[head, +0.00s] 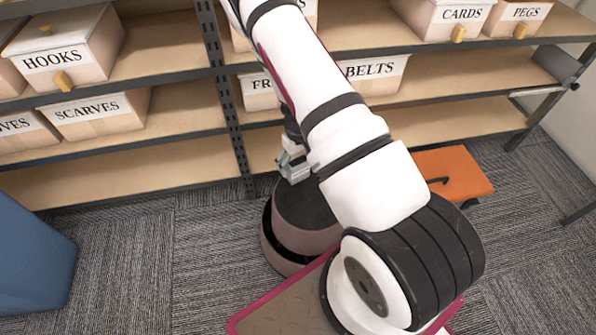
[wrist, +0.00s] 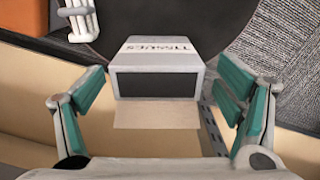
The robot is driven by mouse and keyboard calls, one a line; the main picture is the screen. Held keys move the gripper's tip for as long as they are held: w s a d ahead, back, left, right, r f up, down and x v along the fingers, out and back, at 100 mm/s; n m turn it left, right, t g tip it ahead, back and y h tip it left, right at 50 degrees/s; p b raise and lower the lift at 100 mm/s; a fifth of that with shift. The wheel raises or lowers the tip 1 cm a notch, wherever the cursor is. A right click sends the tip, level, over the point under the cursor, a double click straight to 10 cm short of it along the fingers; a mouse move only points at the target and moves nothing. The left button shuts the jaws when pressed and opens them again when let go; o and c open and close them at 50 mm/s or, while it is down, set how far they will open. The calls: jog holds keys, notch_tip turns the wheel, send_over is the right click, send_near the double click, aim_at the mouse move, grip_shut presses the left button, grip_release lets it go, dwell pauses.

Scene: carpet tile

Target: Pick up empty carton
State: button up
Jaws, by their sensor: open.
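The carton (wrist: 157,52) is a pale grey-white box lettered TISSUES, upside down in the wrist view. Its near end is open onto a dark interior that shows no contents, and a tan flap (wrist: 156,114) sticks out toward my gripper. My gripper (wrist: 163,100) is open, with its teal-padded fingers apart on the left and right of the carton and flap; a gap shows on each side. In the head view my gripper (head: 293,162) is partly hidden behind my arm, low in front of the shelves. I cannot make out the carton there.
A shelf unit (head: 180,60) holds labelled bins, including HOOKS (head: 62,55), SCARVES (head: 95,110) and BELTS (head: 375,75). The lowest boards look bare where visible. An orange stool-like thing (head: 465,170) stands right of my arm, a blue container (head: 30,255) at left.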

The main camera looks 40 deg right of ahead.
aim_at(299, 172)
jog(key=shift+s+d+f+b, duration=0.1)
jog(key=shift+f+b, duration=0.4)
jog(key=shift+f, duration=0.85)
jog(key=shift+s+d+f+b, duration=0.1)
jog(key=shift+f+b, duration=0.4)
jog(key=shift+f, duration=0.85)
jog(key=c, duration=0.6)
jog(key=shift+c, duration=0.2)
